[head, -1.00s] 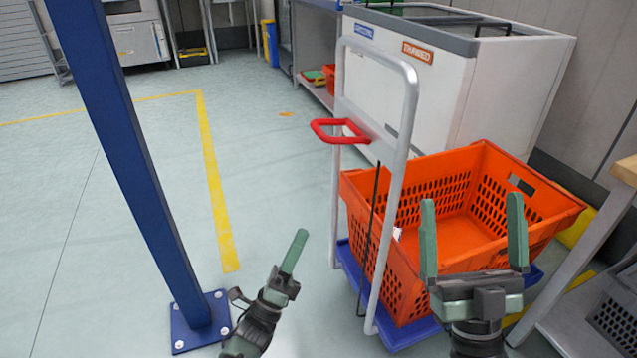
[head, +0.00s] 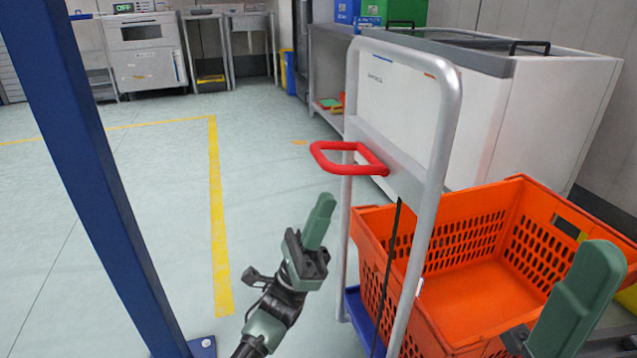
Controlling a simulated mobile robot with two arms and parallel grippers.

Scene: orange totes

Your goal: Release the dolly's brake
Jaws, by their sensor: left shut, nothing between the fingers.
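The dolly has a grey tubular push frame (head: 447,130) and a blue base (head: 362,318). A red looped brake handle (head: 347,158) sticks out to the left from the frame's crossbar. A black cable (head: 388,270) runs down from near it. My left gripper (head: 321,218) is shut and empty, below and a little left of the red handle, apart from it. My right gripper (head: 580,300) shows at the lower right in front of the tote. Only one green finger shows clearly, so I cannot tell its opening.
An orange tote (head: 470,213), empty as far as I see, sits on the dolly. A blue post (head: 85,160) stands at the left. A white chest unit (head: 560,100) is behind the dolly. The floor between post and dolly is clear.

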